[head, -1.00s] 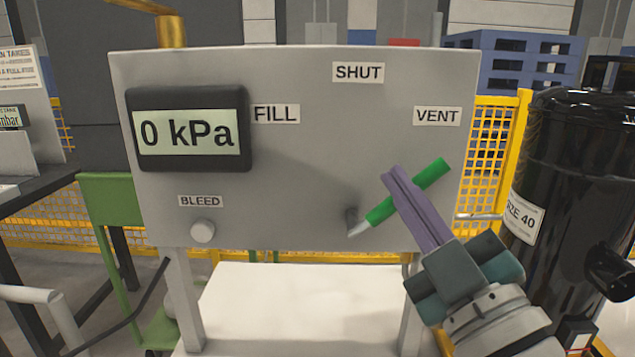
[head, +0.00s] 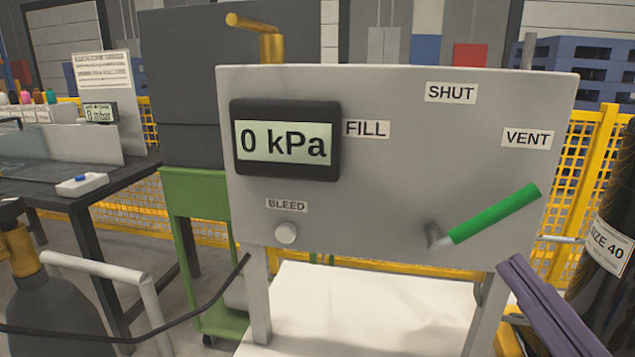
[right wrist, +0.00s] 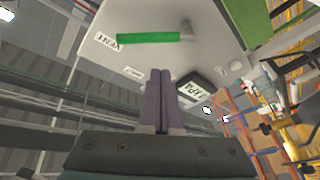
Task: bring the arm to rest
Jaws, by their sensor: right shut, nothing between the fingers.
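My right gripper (head: 516,268) is at the lower right of the head view, with its purple fingers together and nothing between them. It is below and apart from the green valve handle (head: 495,213), which points up and right toward the VENT label (head: 527,139) on the grey panel (head: 400,190). In the right wrist view the shut purple fingers (right wrist: 160,75) show at the centre, with the green handle (right wrist: 148,38) beyond them. My left gripper is in neither view.
The panel's display (head: 287,147) reads 0 kPa, with a BLEED knob (head: 286,233) below. A black cylinder labelled SIZE 40 (head: 612,240) stands at the right, close to my right gripper. A yellow mesh fence (head: 578,150) runs behind. A dark bench (head: 110,185) stands at the left.

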